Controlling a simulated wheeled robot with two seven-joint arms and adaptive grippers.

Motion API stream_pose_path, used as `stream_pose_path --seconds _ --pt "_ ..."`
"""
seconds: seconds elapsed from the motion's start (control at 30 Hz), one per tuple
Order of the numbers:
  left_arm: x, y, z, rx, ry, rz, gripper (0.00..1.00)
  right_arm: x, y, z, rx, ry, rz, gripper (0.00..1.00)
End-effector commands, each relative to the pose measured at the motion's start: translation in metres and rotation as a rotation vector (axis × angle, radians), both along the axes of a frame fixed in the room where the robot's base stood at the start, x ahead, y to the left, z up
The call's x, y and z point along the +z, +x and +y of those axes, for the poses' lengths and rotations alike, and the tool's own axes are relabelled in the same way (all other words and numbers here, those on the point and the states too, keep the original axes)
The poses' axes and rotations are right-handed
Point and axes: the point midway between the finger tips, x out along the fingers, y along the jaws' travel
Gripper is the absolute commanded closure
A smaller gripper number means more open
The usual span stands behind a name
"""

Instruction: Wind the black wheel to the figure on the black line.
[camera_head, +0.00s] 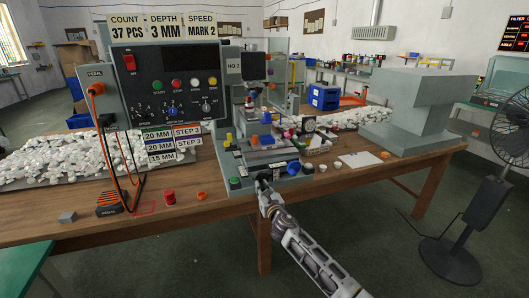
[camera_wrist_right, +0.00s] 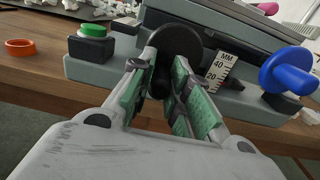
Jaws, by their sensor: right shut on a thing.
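The black wheel (camera_wrist_right: 177,48) is on the front of the grey printer base (camera_wrist_right: 105,72) in the wrist view, facing me. My right gripper (camera_wrist_right: 172,88) has its green-padded fingers on either side of the black part at the wheel's centre and is shut on it. Beside the wheel is a white MM scale (camera_wrist_right: 218,72) with 40 and 20 readable; I cannot make out a pointer. In the head view my right gripper (camera_head: 264,184) is at the base's front, hiding most of the wheel. Small cards (camera_head: 160,146) read 20 MM, 20 MM and 15 MM; their line colours are unclear. My left gripper is out of view.
A blue knob (camera_wrist_right: 287,72) is right of the scale. A green button (camera_wrist_right: 94,30) and an orange ring (camera_wrist_right: 20,47) are to the left. The control panel (camera_head: 170,85) stands behind left.

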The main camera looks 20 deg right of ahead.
Motion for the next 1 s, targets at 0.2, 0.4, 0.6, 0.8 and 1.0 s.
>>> stream_pose_path --seconds 0.2,0.4,0.6,0.8,1.0 --pt "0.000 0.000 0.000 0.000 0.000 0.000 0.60 0.011 0.003 -0.003 -0.003 0.000 -0.016 1.00" --pt "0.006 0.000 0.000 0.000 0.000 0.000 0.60 0.017 0.003 -0.003 -0.008 -0.001 -0.016 1.00" --pt "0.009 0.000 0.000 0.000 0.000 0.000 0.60 0.020 0.003 -0.001 -0.010 -0.001 -0.016 0.72" --pt "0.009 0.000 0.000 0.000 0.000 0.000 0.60 0.015 0.002 0.000 -0.008 -0.002 -0.009 0.61" --pt "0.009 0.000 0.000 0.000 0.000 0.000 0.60 0.013 0.001 0.002 -0.006 -0.002 -0.006 0.61"
